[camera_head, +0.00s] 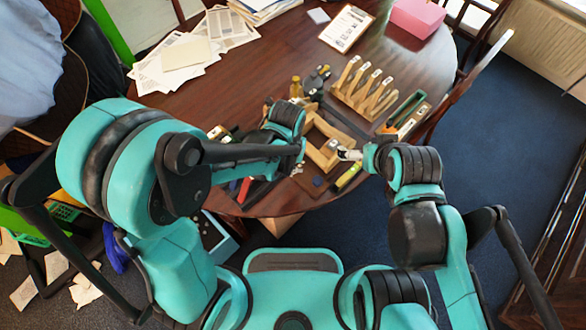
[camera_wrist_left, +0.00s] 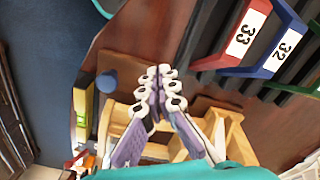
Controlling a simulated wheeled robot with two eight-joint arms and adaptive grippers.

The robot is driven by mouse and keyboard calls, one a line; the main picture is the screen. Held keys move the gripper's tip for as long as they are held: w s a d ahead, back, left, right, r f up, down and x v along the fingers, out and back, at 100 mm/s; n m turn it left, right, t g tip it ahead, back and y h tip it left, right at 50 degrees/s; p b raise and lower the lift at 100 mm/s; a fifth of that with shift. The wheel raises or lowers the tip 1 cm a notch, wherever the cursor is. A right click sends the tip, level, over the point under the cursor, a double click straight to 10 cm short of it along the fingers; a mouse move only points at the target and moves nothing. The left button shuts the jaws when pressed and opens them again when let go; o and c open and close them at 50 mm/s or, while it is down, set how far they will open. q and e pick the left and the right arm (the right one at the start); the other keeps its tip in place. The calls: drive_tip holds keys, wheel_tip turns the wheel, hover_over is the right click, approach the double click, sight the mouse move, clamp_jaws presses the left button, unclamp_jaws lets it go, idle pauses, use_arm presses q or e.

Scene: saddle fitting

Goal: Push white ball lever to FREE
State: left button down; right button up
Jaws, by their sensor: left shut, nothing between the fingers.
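I cannot make out a white ball lever or a FREE mark in either view; the grippers may hide them. A pale wooden fixture (camera_head: 325,133) stands near the table's front edge, between my two arms. It also shows below the fingers in the left wrist view (camera_wrist_left: 122,117). My left gripper (camera_wrist_left: 158,82) is shut and empty, its fingertips over the fixture. In the head view the left gripper (camera_head: 299,157) is at the fixture's left side, mostly hidden by the arm. My right gripper (camera_head: 347,154) is at its right side, too small to read.
A blue round piece (camera_wrist_left: 106,81) lies beside the fixture. A yellow level (camera_head: 348,177) lies at the front edge. Numbered coloured slots (camera_wrist_left: 245,35) are close by. A wooden rack (camera_head: 365,90) stands behind. Papers (camera_head: 185,60) cover the left back; a pink box (camera_head: 417,17) is far right.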

use_arm(q)
drive_tip(key=shift+f+b, duration=1.35)
drive_tip(key=shift+f, duration=0.1)
drive_tip(key=shift+w+d, duration=0.15)
idle(0.3)
drive_tip(key=shift+w+d, duration=1.3)
drive_tip(key=shift+d, duration=0.05)
drive_tip(key=shift+a, duration=0.1)
drive_tip(key=shift+s+a, duration=0.35)
drive_tip(key=shift+s, duration=0.1)
drive_tip(key=shift+r+p, duration=2.5)
drive_tip(key=shift+r, duration=1.1)
drive_tip(key=shift+f, duration=0.1)
